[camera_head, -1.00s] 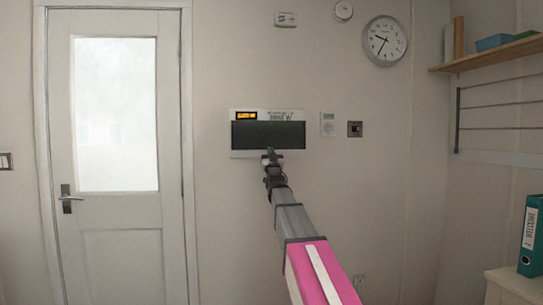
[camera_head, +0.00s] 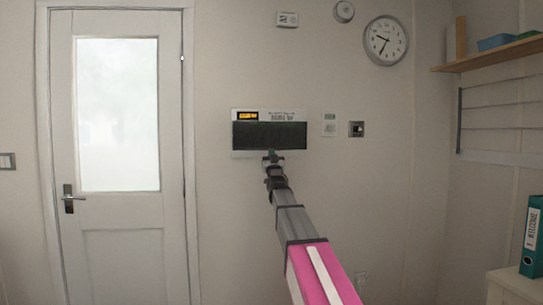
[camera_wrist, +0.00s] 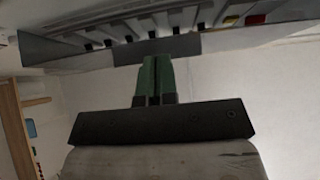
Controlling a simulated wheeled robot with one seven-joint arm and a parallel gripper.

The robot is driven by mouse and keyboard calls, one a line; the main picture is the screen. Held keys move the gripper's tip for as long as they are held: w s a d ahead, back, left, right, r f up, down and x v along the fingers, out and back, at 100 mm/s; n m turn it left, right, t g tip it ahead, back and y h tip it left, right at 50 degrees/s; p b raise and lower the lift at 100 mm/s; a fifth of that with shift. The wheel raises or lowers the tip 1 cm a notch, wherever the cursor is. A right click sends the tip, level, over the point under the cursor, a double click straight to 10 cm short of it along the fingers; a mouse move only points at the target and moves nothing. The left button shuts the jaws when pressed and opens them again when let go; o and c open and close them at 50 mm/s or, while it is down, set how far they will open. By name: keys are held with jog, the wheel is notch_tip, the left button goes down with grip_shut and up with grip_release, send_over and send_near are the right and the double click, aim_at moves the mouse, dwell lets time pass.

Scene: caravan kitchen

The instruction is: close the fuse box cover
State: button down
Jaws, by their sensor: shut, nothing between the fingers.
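The fuse box (camera_head: 240,153) is a white unit on the wall with a wide dark panel, its cover (camera_head: 269,135), across its front. My gripper (camera_head: 272,155) is at the panel's lower edge, near its middle. In the wrist view, the green fingertips (camera_wrist: 154,75) are shut together with nothing between them. They end at a dark grey strip along the fuse box (camera_wrist: 100,15); whether they touch it I cannot tell. A row of switches, with a red and a yellow one, shows beyond this strip. The exact angle of the cover is unclear.
A white door (camera_head: 122,240) stands to the left. A small white panel (camera_head: 329,124) and a switch plate (camera_head: 356,129) are right of the fuse box. A wall clock (camera_head: 386,41), a wooden shelf (camera_head: 490,52) and a teal binder (camera_head: 532,237) are further right.

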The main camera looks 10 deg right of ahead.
jog(key=s+r+v, duration=0.2)
jog(key=v, duration=1.1)
notch_tip(320, 180, down, 20)
jog(key=w+g, duration=0.2)
jog(key=g, duration=0.5)
jog(key=s+f+g, duration=0.4)
jog(key=f, duration=0.6)
jog(key=s+f+g, duration=0.3)
jog(key=f+g, duration=0.1)
jog(key=f, duration=0.7)
jog(key=s+f+g, duration=1.1)
jog(key=s+f, duration=0.6)
jog(key=s, duration=0.5)
jog(key=shift+f, duration=0.4)
jog(key=shift+a, duration=0.1)
